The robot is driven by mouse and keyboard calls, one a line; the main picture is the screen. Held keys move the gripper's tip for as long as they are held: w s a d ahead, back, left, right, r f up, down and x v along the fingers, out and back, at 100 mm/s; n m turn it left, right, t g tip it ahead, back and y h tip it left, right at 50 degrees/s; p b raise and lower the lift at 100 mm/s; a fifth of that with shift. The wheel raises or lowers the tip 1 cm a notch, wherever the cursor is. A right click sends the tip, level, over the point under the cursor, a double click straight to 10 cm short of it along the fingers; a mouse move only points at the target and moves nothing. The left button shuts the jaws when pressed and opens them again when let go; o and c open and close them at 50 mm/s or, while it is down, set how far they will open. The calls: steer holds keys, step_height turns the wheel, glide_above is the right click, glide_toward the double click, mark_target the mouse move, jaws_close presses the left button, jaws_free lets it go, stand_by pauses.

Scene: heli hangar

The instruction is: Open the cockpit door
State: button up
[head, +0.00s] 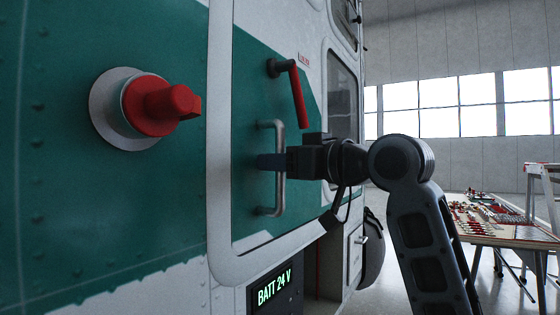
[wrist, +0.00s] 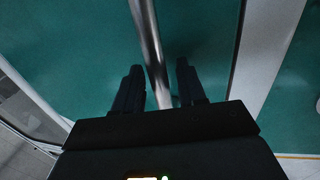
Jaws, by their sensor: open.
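The cockpit door (head: 248,150) is green and white and sits flush in its frame, looking closed. It carries a vertical grey bar handle (head: 280,190). Above the bar is a handle with a red grip (head: 297,95), slanting down to the right from a dark pivot. My gripper (head: 268,161) is at the bar at about its mid-height. In the wrist view the bar (wrist: 148,40) runs between the two open fingers of my gripper (wrist: 158,80), one finger on each side. I cannot tell whether either finger touches it.
A large red knob (head: 155,105) on a round grey plate sticks out of the fuselage left of the door. A "BATT 24 V" display (head: 274,288) is below the door. A table with tools (head: 490,220) stands at the right on open floor.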

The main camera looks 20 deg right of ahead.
jaws_close()
stand_by(0.3)
stand_by(0.3)
